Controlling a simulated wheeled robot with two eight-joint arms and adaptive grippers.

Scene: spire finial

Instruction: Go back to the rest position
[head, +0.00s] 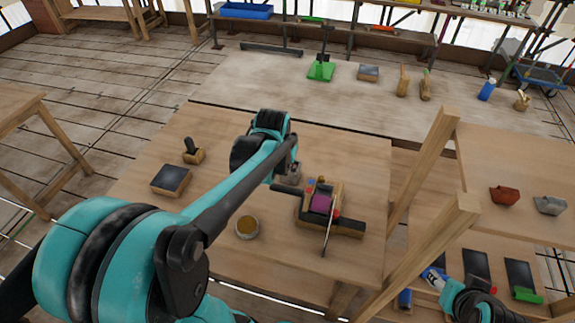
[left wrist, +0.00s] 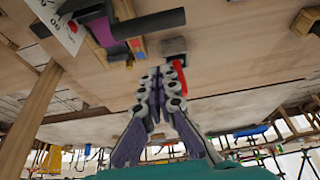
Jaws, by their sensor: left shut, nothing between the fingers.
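My left arm crosses the table from the lower left in the head view, and its gripper is hidden there behind the arm. In the left wrist view my left gripper (left wrist: 162,76) shows with its fingers together and nothing between them. A small grey block (left wrist: 174,46) and a red piece (left wrist: 180,76) appear close to the fingertips. I cannot tell whether they touch. A wooden fixture (head: 345,230) with a purple block (head: 320,204) and dark bars stands right of the arm.
On the wooden table (head: 205,218) lie a dark pad (head: 171,179), a small block with a dark knob (head: 193,152) and a round bowl (head: 247,227). Wooden posts (head: 425,165) and a shelf with red and grey pieces stand at right.

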